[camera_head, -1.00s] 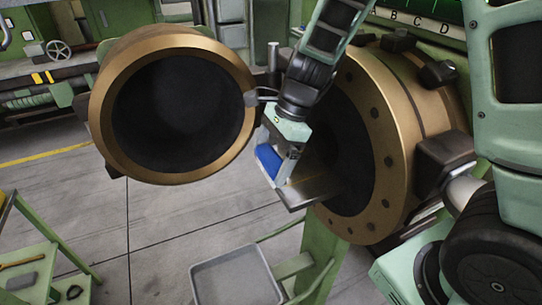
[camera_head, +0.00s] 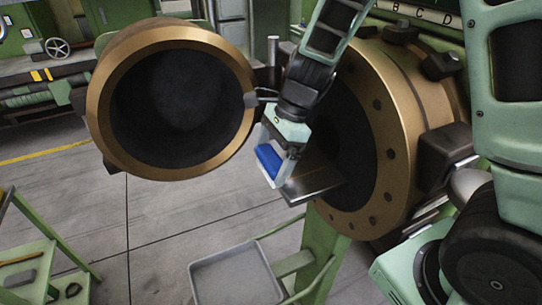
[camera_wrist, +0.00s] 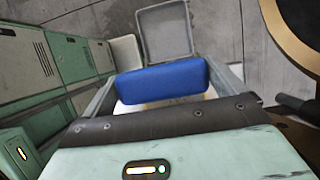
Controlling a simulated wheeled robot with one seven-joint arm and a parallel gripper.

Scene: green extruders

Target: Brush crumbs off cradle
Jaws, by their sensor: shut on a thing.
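My gripper (camera_head: 282,166) is shut on a brush with a blue block (camera_head: 268,158) and hangs in front of the open extruder on the right. The blue block of the brush (camera_wrist: 163,82) spans between my fingers in the wrist view, with a pale part just below it. The cradle (camera_head: 314,184) is a shiny metal trough sticking out of the extruder's dark bore. The brush is at the left of the cradle's outer end; I cannot tell whether they touch. No crumbs can be made out at this size.
A bronze-rimmed open barrel end (camera_head: 102,130) stands close on the left of my gripper. The extruder's bronze flange (camera_head: 385,190) is close on the right. A grey tray (camera_head: 236,276) sits below the cradle; it also shows in the wrist view (camera_wrist: 166,32). A green stand (camera_head: 30,265) is at lower left.

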